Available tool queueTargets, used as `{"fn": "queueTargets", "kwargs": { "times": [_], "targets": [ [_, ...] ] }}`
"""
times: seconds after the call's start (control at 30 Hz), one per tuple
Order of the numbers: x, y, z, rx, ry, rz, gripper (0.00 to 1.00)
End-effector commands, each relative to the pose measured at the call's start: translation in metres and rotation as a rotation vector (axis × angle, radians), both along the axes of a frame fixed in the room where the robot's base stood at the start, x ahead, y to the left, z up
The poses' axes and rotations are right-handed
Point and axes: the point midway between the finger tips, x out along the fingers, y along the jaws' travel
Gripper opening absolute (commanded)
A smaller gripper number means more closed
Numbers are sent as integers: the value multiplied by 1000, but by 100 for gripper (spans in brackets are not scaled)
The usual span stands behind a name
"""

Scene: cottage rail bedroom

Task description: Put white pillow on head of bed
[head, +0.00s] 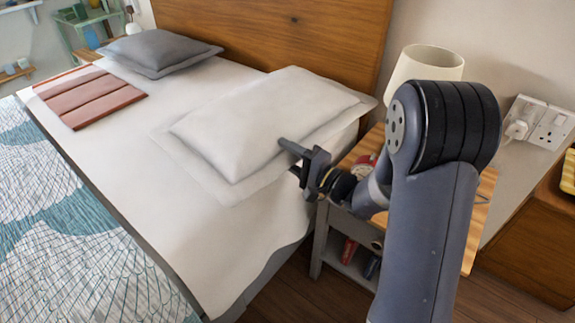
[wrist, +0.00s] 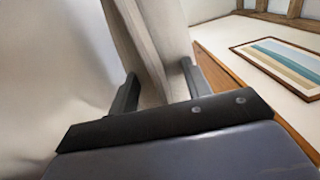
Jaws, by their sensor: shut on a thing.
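The white pillow (head: 258,120) lies flat-looking at the head end of the bed (head: 225,280), on the right side near the wooden headboard (head: 290,35). I cannot tell whether it rests fully on the sheet. My gripper (head: 298,160) is at the pillow's right front edge and is shut on it. In the wrist view, the pillow's pale edge (wrist: 150,45) stands between the two fingers of my gripper (wrist: 160,88). The far finger is partly hidden by the pillow in the head view.
A grey pillow (head: 160,50) lies at the bed's far left head side. A nightstand (head: 345,228) with a lamp (head: 425,66) stands right of the bed, close to my arm. A framed picture (wrist: 285,65) hangs on the wall.

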Motion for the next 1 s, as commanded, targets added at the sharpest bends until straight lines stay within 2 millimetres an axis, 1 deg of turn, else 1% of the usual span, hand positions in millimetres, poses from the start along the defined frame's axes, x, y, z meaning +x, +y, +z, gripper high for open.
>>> {"fn": "queueTargets", "kwargs": {
  "times": [0.13, 0.3, 0.57, 0.73, 0.77, 1.0],
  "targets": [
    [0, 0, -13, 0, -3, -1, 0],
    [0, 0, -36, 1, -2, 0, 0],
    [0, 0, -37, 0, -6, 0, 0],
    [0, 0, -41, 0, -6, 0, 0],
    [0, 0, -42, -1, -2, 0, 47],
    [0, 0, -41, -1, -1, 0, 67]
  ]
}}
